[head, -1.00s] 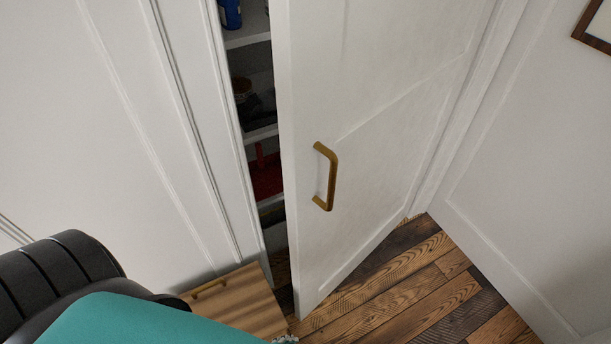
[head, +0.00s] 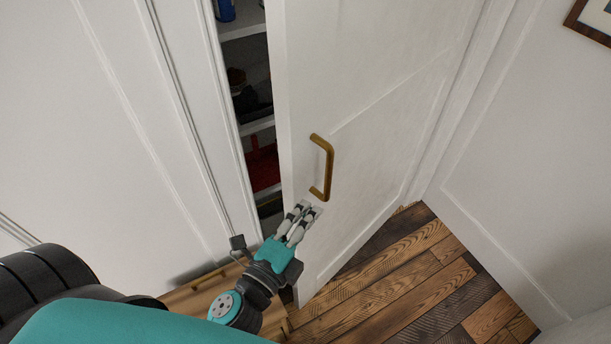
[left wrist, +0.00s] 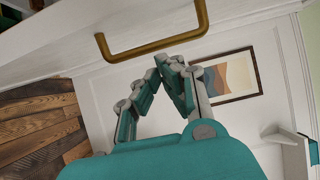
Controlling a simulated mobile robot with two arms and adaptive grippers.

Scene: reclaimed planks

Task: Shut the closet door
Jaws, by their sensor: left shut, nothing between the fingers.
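The white closet door (head: 375,90) stands ajar, with a dark gap at its left edge. Its brass handle (head: 328,168) is upright near that free edge; the handle also shows at the top of the left wrist view (left wrist: 150,47). My left gripper (head: 307,208) is shut and empty, just below the handle and in front of the door's lower left part. In the left wrist view its fingertips (left wrist: 168,62) come together close to the handle. I cannot tell whether they touch the door. My right gripper is in neither view.
Shelves (head: 258,125) with a red item and other things show in the gap. A framed picture (head: 592,20) hangs on the right wall. Plank floor (head: 400,270) is clear at the lower right.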

